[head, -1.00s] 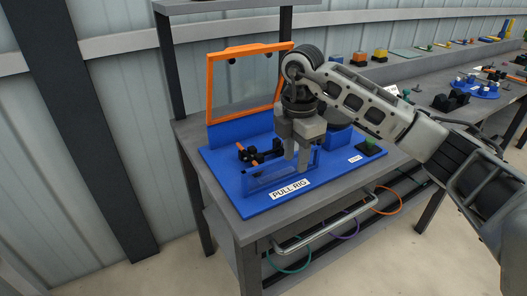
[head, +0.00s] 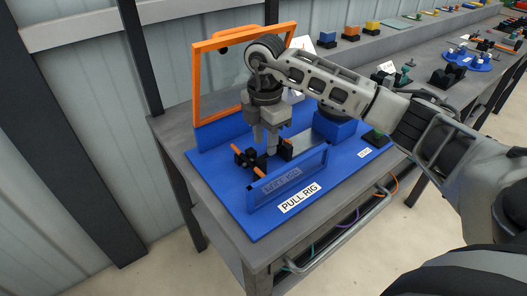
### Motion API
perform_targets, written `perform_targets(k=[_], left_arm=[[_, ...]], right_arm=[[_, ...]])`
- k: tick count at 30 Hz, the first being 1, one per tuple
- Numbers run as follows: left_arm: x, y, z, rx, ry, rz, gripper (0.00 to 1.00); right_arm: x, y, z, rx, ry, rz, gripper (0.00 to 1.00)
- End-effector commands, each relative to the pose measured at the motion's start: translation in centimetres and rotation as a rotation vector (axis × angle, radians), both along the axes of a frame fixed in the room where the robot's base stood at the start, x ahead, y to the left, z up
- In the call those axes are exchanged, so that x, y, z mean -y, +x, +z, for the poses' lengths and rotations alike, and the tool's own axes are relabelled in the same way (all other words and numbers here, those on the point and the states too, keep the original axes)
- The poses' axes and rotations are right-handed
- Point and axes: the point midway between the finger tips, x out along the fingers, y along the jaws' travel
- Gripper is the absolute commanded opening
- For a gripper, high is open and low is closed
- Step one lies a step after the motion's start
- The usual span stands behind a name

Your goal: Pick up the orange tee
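The orange tee (head: 235,148) lies in a black holder (head: 247,158) on the blue PULL RIG board. Orange shows at the holder's left end and again at its right end (head: 288,143); the middle is hidden behind my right gripper. My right gripper (head: 265,146) points down over the middle of the holder, with its two fingers a little apart. I cannot tell whether the fingertips touch the tee. My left gripper is not in view.
A low blue guard (head: 290,180) stands in front of the holder. An orange-framed clear shield (head: 196,85) is raised behind it. A blue block (head: 335,128) and a green-topped part (head: 376,136) are to the right. The grey bench (head: 172,128) continues right with other fixtures.

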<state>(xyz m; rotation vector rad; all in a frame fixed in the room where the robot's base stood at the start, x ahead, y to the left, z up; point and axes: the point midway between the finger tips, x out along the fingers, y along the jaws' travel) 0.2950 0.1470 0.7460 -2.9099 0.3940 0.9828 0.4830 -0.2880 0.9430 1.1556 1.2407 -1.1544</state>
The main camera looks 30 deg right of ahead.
Motion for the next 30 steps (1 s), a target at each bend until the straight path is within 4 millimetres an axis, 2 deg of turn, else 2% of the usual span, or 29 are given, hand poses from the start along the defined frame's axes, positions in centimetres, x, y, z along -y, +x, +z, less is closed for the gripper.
perform_targets(k=[6, 15, 18, 19, 30], left_arm=[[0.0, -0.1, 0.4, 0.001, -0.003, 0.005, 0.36], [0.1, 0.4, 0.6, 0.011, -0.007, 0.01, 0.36], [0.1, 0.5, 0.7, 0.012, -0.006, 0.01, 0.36], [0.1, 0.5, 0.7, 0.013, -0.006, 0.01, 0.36], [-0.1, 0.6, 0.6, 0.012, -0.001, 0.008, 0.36]], right_arm=[[0.0, 0.0, -3.1, -0.004, 0.0, 0.0, 0.34], [0.0, 0.1, -3.7, 0.0, 0.0, 0.001, 0.34], [0.0, 0.1, -3.6, 0.0, 0.0, 0.001, 0.07], [0.0, 0.1, -3.6, 0.0, 0.0, 0.001, 0.0], [0.0, 0.1, -3.4, 0.002, 0.001, 0.001, 0.0]])
